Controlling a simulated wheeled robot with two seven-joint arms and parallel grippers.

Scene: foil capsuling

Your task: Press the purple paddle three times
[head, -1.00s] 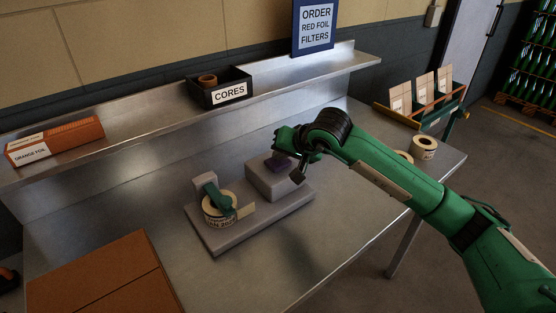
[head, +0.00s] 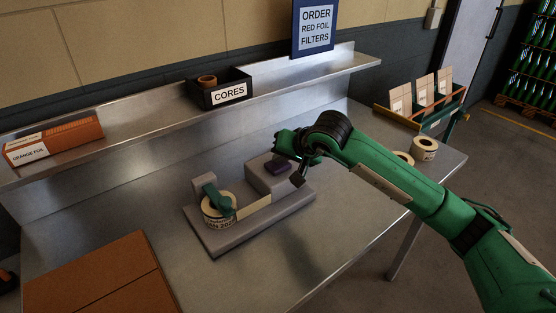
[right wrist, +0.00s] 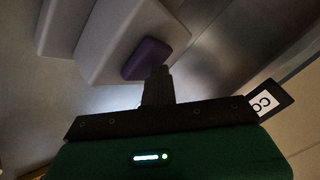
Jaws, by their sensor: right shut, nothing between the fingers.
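My right gripper (head: 290,157) is at the right side of the paddle. In the right wrist view its dark fingers (right wrist: 158,80) are together with nothing between them, and their tips overlap the paddle's near edge. I cannot tell whether they touch it. A label roll (head: 219,210) hangs at the dispenser's left, with a pale strip (head: 255,207) stretching right from it. My left gripper is out of view.
A shelf (head: 150,110) behind carries an orange foil box (head: 60,140) and a black CORES bin (head: 222,92). A brown carton (head: 100,275) lies at front left. Rolls (head: 424,149) stand at the right table end. The table before the dispenser is clear.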

